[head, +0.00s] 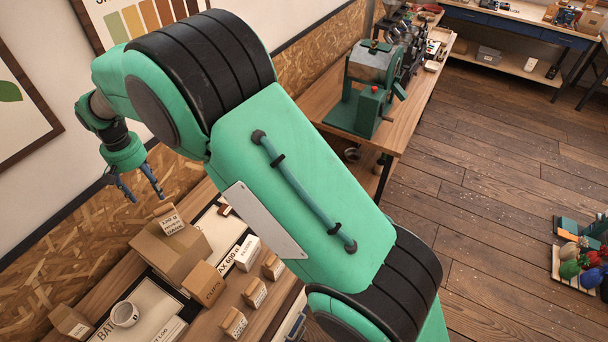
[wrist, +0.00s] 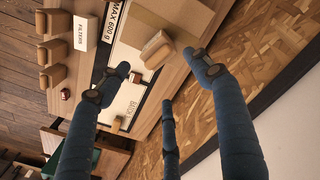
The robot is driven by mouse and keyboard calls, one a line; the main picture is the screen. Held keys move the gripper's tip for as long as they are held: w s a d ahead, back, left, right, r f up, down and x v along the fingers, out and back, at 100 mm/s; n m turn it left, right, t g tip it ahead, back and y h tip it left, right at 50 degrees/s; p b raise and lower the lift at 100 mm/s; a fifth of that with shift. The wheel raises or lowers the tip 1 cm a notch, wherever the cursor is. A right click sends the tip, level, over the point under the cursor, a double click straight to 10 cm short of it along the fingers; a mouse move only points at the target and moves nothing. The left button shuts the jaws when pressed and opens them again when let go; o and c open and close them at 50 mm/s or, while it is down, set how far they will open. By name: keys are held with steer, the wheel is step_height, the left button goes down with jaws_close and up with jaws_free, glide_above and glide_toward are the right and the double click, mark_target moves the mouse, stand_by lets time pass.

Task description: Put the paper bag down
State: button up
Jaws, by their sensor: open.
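My gripper (head: 147,198) is open and empty, with its fingers pointing down, above and to the left of a small brown paper bag (head: 168,219) in the head view. The bag has a white label and sits on top of a larger cardboard box (head: 165,255). In the wrist view my gripper's fingers (wrist: 158,72) are spread apart. The bag (wrist: 156,50) shows beyond the fingertips, at the edge of the box top (wrist: 200,14), and no finger is seen touching it.
The wooden bench also holds a CUPS box (head: 203,284), a white FILTERS box (head: 244,254), several small bags (head: 254,292), a white mug (head: 124,314) and a marked board (head: 160,318). The wall is close behind. A green machine (head: 365,95) stands on another bench.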

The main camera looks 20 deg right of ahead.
steer(key=s+d+r+m+t, duration=0.1)
steer(key=s+d+r, duration=0.3)
steer(key=d+r, duration=0.9)
steer(key=s+d+r+m+t, duration=0.1)
steer(key=s+d+r, duration=0.3)
steer(key=d+r, duration=0.9)
steer(key=s+d+m+t, duration=0.1)
steer(key=s+d, duration=0.5)
steer(key=d, duration=0.2)
steer(key=s+d+t, duration=0.1)
steer(key=s+d, duration=0.4)
steer(key=d, duration=0.3)
steer(key=s+d+f, duration=0.1)
steer(key=s+d, duration=0.3)
steer(key=s, duration=0.3)
steer(key=s+d+f+m+t, duration=0.1)
steer(key=s+d, duration=0.3)
steer(key=s, duration=0.4)
steer(key=shift+d+f+m+t, duration=0.3)
steer(key=shift+d+f, duration=0.1)
steer(key=shift+f, duration=0.05)
steer(key=shift+f, duration=0.1)
